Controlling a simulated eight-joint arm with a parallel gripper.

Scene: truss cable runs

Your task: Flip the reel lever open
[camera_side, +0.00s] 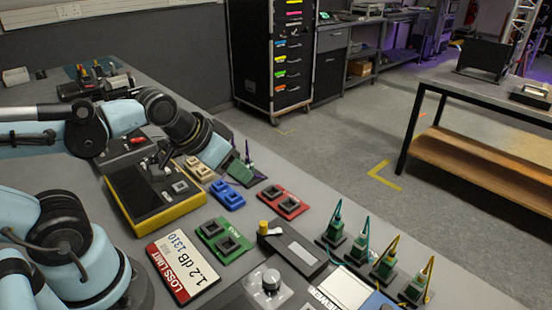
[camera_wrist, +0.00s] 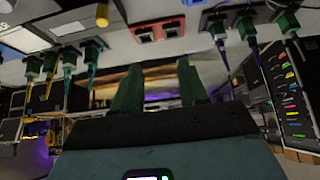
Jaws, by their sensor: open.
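A black device with a pale grey strip on top (camera_side: 299,250) lies on the bench in the side view. I take it for the reel, though no label shows. A yellow knob or lever end (camera_side: 263,227) stands at its left end. What looks like the same yellow end shows at the top of the wrist view (camera_wrist: 102,16). My gripper (camera_side: 240,170) is above the bench, up and left of the device in the side view. In the wrist view its two green fingers (camera_wrist: 160,72) are apart with nothing between them. The lever's exact angle is too small to tell.
Red (camera_side: 285,202), blue (camera_side: 227,195) and green (camera_side: 224,240) socket blocks lie around the device. Several green plugs with cables (camera_side: 385,264) stand to its right. A yellow-edged black box (camera_side: 152,197) sits under my arm. A white loss-limit card (camera_side: 183,265) lies in front.

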